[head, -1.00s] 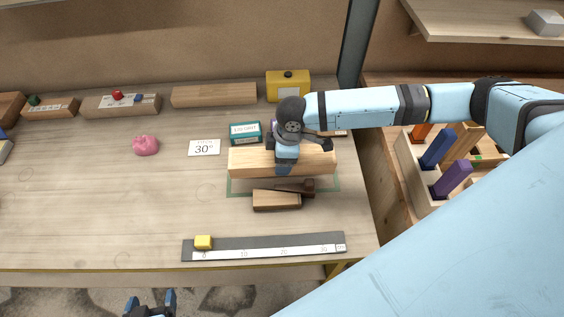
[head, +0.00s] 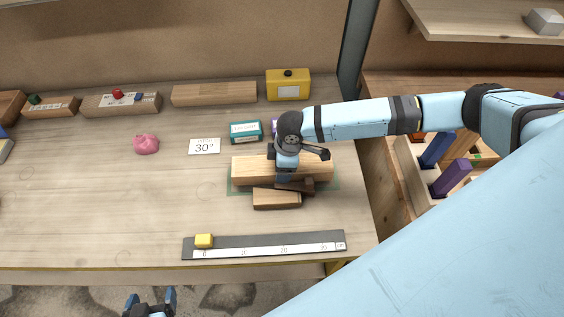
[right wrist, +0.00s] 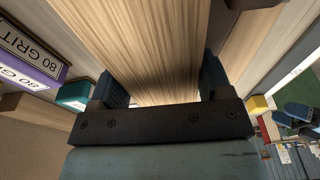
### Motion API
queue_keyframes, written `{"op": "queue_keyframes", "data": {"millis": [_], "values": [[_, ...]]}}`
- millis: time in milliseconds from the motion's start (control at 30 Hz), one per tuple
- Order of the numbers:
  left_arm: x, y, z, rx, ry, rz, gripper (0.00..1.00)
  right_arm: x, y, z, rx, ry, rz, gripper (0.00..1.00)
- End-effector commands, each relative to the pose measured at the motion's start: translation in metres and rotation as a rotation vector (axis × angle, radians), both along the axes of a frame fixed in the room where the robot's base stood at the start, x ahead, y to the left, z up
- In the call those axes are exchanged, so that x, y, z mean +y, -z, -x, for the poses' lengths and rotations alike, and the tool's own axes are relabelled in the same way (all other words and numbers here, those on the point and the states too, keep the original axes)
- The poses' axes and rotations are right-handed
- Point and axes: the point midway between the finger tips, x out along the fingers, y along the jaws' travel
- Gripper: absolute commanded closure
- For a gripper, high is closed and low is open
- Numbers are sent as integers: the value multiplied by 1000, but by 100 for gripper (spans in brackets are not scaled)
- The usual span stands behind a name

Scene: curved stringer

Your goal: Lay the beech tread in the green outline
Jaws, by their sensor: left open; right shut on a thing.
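The beech tread (head: 255,167) is a long pale board, lying level left to right over the green outline (head: 335,184). My right gripper (head: 285,174) is shut on it near its middle. In the right wrist view the tread (right wrist: 150,45) runs between the two fingers (right wrist: 160,85). The tread and wooden pieces hide much of the outline; I cannot tell whether the tread touches the bench. My left gripper (head: 151,300) is open and empty below the bench's front edge.
A brown block (head: 276,200) and a darker wooden piece (head: 296,186) lie right in front of the tread. A ruler (head: 265,248) with a yellow cube (head: 204,241) is nearer. The left bench is mostly clear.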

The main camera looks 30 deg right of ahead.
Motion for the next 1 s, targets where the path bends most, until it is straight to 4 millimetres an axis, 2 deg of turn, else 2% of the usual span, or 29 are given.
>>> {"op": "queue_keyframes", "data": {"millis": [33,67,133,167,433,567,667,1000], "values": [[0,0,0,0,0,0,17,0,-1,-1,-2,0,-1,79],[0,0,0,0,0,0,17,0,0,0,0,0,-1,21],[0,0,0,1,0,0,17,0,0,0,0,0,-1,5],[0,1,0,1,0,0,17,0,0,0,0,0,-1,2],[0,1,0,2,0,-1,17,0,-1,0,0,0,-1,2],[0,3,0,2,0,-1,17,0,-12,-1,-2,0,-1,2],[0,5,1,3,-1,0,17,-3,-28,0,-3,1,-1,2],[-3,12,1,6,3,4,17,-12,-101,5,-2,0,-2,2]]}}
